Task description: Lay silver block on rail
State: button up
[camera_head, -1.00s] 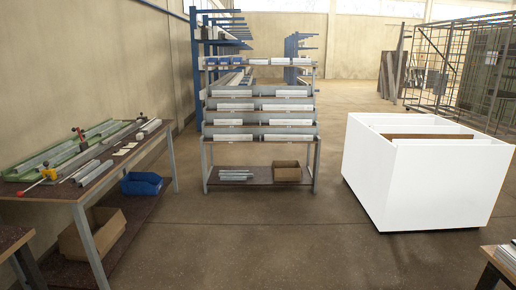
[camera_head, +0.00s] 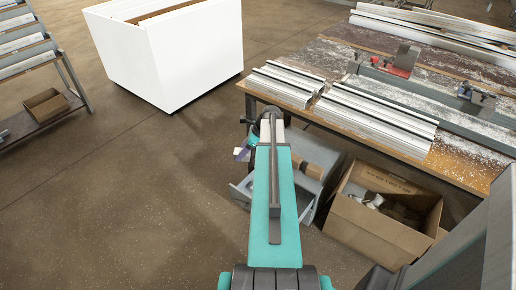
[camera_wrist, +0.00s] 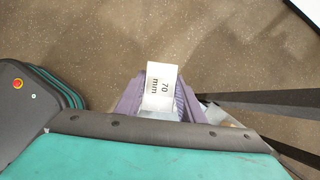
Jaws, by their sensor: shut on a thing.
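My gripper (camera_wrist: 158,100) shows in the wrist view with its purple fingers shut on a silver block (camera_wrist: 150,115). The block carries a white label reading "70 mm"; much of its body is hidden by the label and the wrist. In the head view the gripper (camera_head: 243,153) is small and partly hidden beside the end of my teal arm, over the floor left of a workbench. A long grey rail-like bar (camera_head: 430,102) runs along that bench; I cannot tell whether it is the task's rail. The block is apart from it.
The workbench (camera_head: 455,150) at right bears silver profiles (camera_head: 375,118) and a red clamp-like fixture (camera_head: 402,62). Below are a grey bin (camera_head: 310,152) and a cardboard box (camera_head: 370,235). A white cabinet (camera_head: 175,60) stands behind; a shelf rack is at far left. Floor at left is clear.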

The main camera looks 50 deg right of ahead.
jog(key=w+a+r+n+g+y, duration=0.15)
jog(key=w+a+n, duration=0.3)
jog(key=a, duration=0.65)
jog(key=w+a+r+n+g+y, duration=0.1)
jog(key=w+a+r+n+g, duration=0.25)
jog(key=a, duration=0.85)
jog(key=w+a+n+g+y, duration=0.1)
jog(key=w+a+n, duration=0.4)
jog(key=a, duration=0.6)
jog(key=s+a+r+n+g+h, duration=0.1)
jog(key=a+r+n+g, duration=0.1)
jog(key=a+n, duration=0.5)
jog(key=a+g, duration=0.1)
jog(key=a, duration=0.5)
jog(key=shift+s+a+r+h, duration=0.25)
jog(key=shift+s+r+h, duration=0.05)
jog(key=shift+s+h, duration=0.05)
